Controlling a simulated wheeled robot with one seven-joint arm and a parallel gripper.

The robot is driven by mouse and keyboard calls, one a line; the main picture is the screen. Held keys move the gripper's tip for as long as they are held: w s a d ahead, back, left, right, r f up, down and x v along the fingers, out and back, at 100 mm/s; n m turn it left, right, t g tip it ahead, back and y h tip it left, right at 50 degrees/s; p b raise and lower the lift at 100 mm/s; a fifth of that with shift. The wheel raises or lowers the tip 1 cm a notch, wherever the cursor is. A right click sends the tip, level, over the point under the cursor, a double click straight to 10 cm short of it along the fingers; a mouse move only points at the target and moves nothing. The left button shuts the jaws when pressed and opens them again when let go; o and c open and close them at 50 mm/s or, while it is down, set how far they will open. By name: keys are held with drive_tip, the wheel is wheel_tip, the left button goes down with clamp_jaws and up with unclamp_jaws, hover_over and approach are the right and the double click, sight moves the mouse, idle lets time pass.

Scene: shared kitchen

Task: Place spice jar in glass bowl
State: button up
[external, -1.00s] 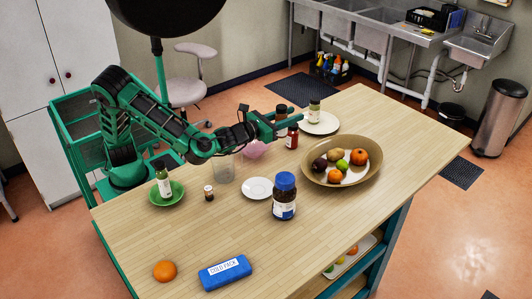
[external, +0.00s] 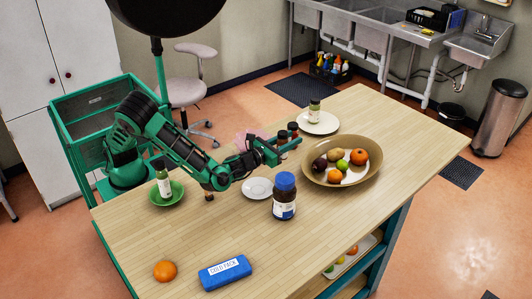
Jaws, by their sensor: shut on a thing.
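My gripper (external: 288,146) is over the table's far middle, shut on a small dark-capped jar (external: 282,136), which looks like the spice jar; the fingers hide much of it. A second dark-capped jar with a reddish body (external: 293,128) shows right beside it, partly hidden by the gripper. A pink, see-through-looking bowl (external: 246,137) is just left of the gripper, mostly behind my arm; I cannot tell for sure that it is the glass bowl. The clear glass vessel left of it is hidden by my arm.
A large brown bowl of fruit (external: 373,170) stands right of the gripper. A blue-lidded jar (external: 285,198) and white saucer (external: 257,194) are in front. A white plate (external: 331,124) bears a jar (external: 314,110); a green bowl (external: 178,187) holds another (external: 163,180). The front right tabletop is clear.

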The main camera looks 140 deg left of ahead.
wheel_tip(320, 180, down, 8)
drive_tip(key=shift+r, duration=0.15)
idle(0.3)
drive_tip(key=o, duration=1.1)
drive_tip(key=shift+o, duration=0.3)
drive_tip(key=d, duration=1.2)
